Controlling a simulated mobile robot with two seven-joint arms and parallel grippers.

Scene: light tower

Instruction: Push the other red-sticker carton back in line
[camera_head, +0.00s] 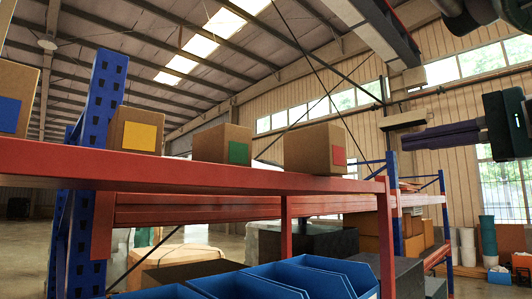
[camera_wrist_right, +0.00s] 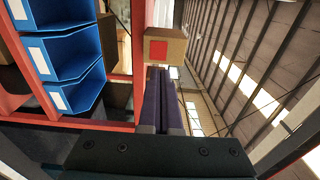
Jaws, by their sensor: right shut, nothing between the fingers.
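A brown carton with a red sticker (camera_head: 312,150) stands upright on the upper shelf, at the right end of the row in the head view. In the right wrist view the red-sticker carton (camera_wrist_right: 177,48) is straight ahead of the fingertips. My right gripper (camera_head: 402,142) is shut and empty, to the right of this carton, with a visible gap in the head view. Its purple fingers (camera_wrist_right: 160,72) point at the carton in the wrist view; whether they touch it is unclear there. Only one red-sticker carton shows. My left gripper is not in view.
Cartons with a green sticker (camera_head: 222,145), a yellow sticker (camera_head: 137,131) and a blue sticker (camera_head: 14,98) stand farther left. A red shelf beam (camera_head: 190,174) runs below them. A blue upright (camera_head: 98,100) rises at left. Blue bins (camera_head: 300,278) sit lower down.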

